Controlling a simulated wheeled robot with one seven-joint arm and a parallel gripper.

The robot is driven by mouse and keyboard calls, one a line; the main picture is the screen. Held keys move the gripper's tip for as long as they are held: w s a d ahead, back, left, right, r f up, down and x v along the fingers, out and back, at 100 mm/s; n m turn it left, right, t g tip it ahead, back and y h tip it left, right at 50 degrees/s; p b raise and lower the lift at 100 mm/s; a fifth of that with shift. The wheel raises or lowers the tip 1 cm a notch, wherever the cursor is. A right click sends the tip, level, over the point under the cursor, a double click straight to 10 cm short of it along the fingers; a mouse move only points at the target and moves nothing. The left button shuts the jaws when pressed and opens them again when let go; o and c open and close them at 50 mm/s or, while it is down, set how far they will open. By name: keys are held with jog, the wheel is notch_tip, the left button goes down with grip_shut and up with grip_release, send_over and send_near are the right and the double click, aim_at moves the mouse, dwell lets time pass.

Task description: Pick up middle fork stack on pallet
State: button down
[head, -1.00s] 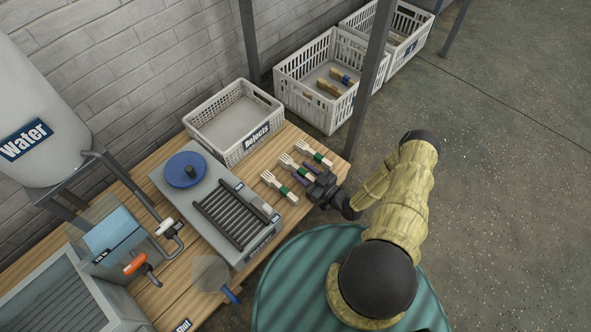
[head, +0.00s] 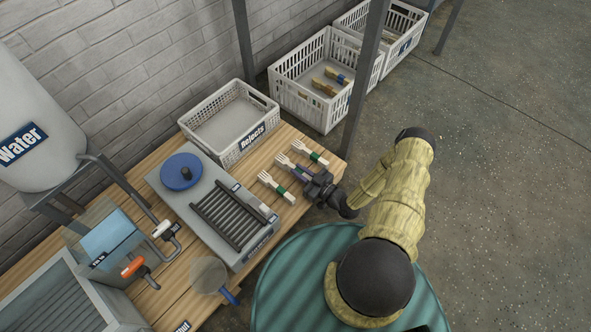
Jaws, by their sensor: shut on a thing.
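Three fork stacks with green bands lie in a row on the wooden pallet (head: 290,137). The middle fork stack (head: 287,163) has its pale tines pointing up-left, and its handle end is hidden in my gripper (head: 305,177). My gripper reaches in from the right at the pallet's right edge and is shut on this stack. The lower-left fork stack (head: 274,185) lies just beside my gripper. The upper-right fork stack (head: 311,153) lies on the other side, close to the gripper. I cannot tell whether the middle stack touches the boards.
A grey press (head: 215,205) with a roller rack and blue disc is left of the forks. The Rejects crate (head: 229,118) is behind them. A floor crate (head: 316,109) holds several wooden pieces. A dark post (head: 366,80) stands beyond the pallet.

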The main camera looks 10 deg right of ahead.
aim_at(300, 172)
notch_tip(300, 172, up, 10)
jog(key=p, duration=0.6)
jog(key=shift+r, duration=0.1)
